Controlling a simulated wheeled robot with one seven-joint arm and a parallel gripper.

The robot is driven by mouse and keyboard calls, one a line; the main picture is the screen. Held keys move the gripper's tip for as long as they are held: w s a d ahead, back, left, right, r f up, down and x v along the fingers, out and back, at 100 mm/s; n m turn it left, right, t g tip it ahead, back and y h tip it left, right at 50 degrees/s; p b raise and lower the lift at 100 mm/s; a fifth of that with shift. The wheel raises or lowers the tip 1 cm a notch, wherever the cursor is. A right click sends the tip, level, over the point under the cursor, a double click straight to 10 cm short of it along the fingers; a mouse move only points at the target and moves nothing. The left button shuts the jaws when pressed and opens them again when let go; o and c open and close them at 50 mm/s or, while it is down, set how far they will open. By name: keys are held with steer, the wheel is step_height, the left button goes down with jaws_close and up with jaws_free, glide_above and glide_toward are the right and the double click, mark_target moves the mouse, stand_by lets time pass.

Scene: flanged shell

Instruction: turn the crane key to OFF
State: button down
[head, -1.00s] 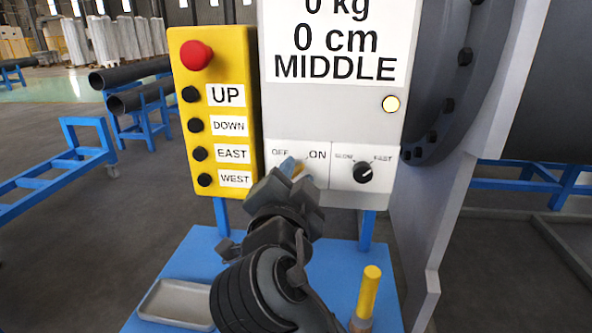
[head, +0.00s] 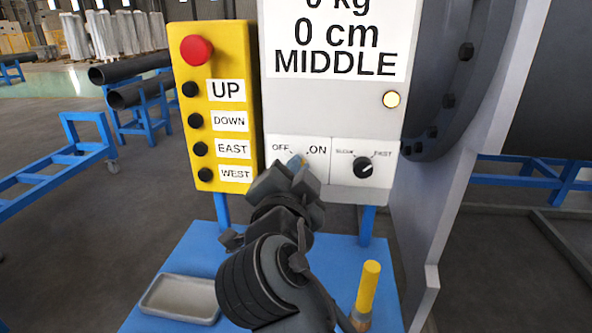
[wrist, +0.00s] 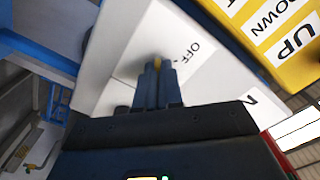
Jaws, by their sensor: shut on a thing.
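The grey control box (head: 330,110) carries a white panel with OFF and ON labels. My gripper (head: 297,161) is at this panel, between the two labels, with its blue fingers closed on the crane key. Only a small yellow bit of the key (wrist: 158,63) shows between the fingertips in the wrist view, where my gripper (wrist: 157,82) points at the panel just beside the OFF label. The fingers and wrist hide most of the key, so its exact angle cannot be told.
A SLOW/FAST knob (head: 363,167) sits right of the key. A yellow pendant (head: 215,110) with a red button (head: 196,50) stands at left. The round lamp (head: 391,99) is lit. A tray (head: 180,298) and a yellow-topped cylinder (head: 367,290) are on the blue table below.

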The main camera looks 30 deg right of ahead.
steer(key=shift+n, duration=0.3)
steer(key=n+p, duration=0.2)
steer(key=n, duration=0.6)
steer(key=n+p, duration=0.2)
steer(key=n, duration=0.6)
steer(key=shift+w+r+n+p, duration=0.1)
steer(key=shift+r+n+p, duration=0.1)
steer(key=shift+n+p, duration=0.15)
steer(key=shift+n, duration=0.35)
steer(key=c, duration=1.3)
jaws_free()
steer(key=shift+f, duration=0.1)
steer(key=shift+f, duration=0.1)
